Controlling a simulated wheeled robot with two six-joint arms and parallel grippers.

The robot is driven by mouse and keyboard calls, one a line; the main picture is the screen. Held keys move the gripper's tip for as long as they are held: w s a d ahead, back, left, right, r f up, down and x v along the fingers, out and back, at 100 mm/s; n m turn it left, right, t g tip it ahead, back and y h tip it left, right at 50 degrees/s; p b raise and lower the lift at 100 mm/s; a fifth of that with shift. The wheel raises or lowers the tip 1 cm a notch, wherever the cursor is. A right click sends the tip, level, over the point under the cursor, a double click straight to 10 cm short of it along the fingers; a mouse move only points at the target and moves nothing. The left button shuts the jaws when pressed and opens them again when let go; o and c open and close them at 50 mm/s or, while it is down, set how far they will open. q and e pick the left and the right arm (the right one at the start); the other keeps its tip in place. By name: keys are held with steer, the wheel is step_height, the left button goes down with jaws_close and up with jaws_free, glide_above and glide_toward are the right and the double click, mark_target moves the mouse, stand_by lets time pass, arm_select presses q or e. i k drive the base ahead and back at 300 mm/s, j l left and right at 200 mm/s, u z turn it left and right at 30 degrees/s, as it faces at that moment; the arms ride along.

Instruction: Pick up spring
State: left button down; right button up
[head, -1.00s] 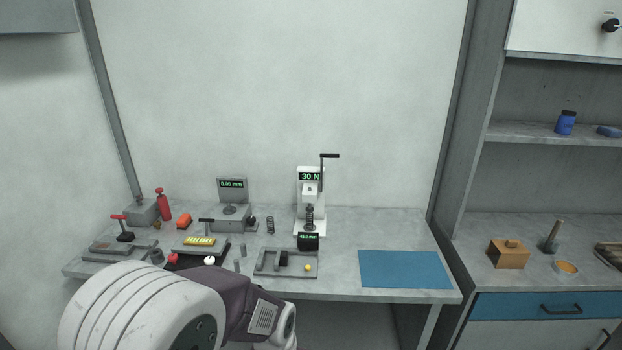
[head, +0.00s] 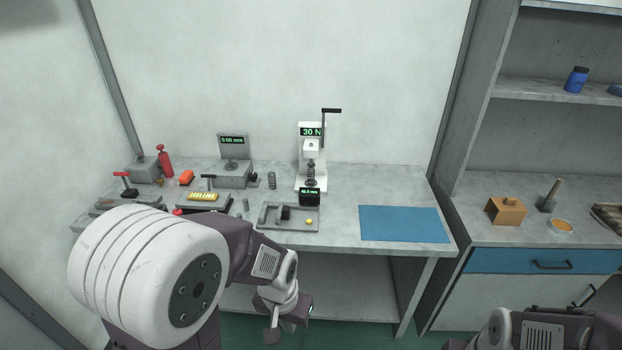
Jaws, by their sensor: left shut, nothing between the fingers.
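A dark coil spring (head: 271,181) stands upright on the grey workbench (head: 345,190), between a gauge with a small display and the white force tester (head: 300,180). A second dark spring (head: 311,176) sits in the tester, under its press head. My left gripper (head: 285,328) is low, in front of and below the bench's front edge, well apart from both springs. It is shut and empty. Part of my right arm (head: 540,330) shows at the bottom right; its gripper is not in view.
A grey tray (head: 290,228) with small parts lies at the bench front, and a blue mat (head: 403,224) lies to its right. A shelf unit stands at right.

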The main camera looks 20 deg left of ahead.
mark_target(313, 173)
steer(key=i+j+u, duration=0.5)
steer(key=j, duration=0.35)
steer(key=i+j+u, duration=0.5)
steer(key=i+j, duration=0.1)
steer(key=j, duration=0.15)
